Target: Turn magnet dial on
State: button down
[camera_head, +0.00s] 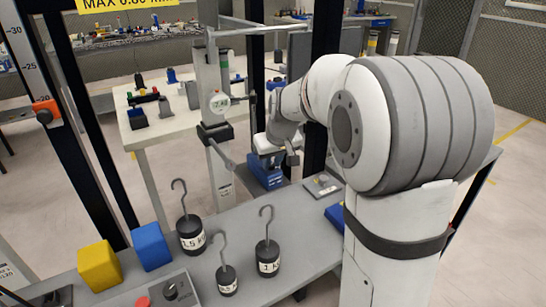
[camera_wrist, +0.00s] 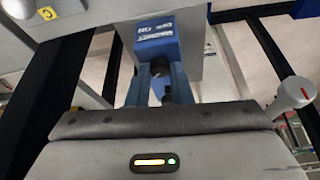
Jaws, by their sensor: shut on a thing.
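In the wrist view the blue base (camera_wrist: 156,37) fills the top middle, with white upside-down lettering that reads MAGNET and OFF ON. The dark magnet dial (camera_wrist: 158,72) is on its near face. My gripper (camera_wrist: 161,70) is shut on the dial, one finger on each side. The fingers partly hide the dial, so I cannot tell its setting. In the head view my gripper (camera_head: 276,152) is at the base, its fingertips mostly hidden.
Three hooked weights, including a black one (camera_head: 190,233), stand on the bench. A yellow block (camera_head: 99,266) and a blue block (camera_head: 151,246) are at left. A dial gauge (camera_head: 219,102) is on the post above the base. Dark frame uprights stand nearby.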

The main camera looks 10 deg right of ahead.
jog(key=m, duration=0.1)
jog(key=m+h, duration=0.1)
jog(key=m, duration=0.1)
jog(key=shift+a+m+p, duration=0.2)
jog(key=shift+m+p, duration=0.1)
jog(key=shift+a+m+h+b, duration=0.1)
jog(key=shift+m+h+b, duration=0.6)
jog(key=shift+m, duration=1.2)
jog(key=shift+g, duration=0.4)
jog(key=c, duration=1.3)
grip_release()
jog(key=shift+h, duration=0.3)
jog(key=p+v, duration=0.1)
jog(key=v, duration=0.7)
jog(key=shift+p, duration=0.35)
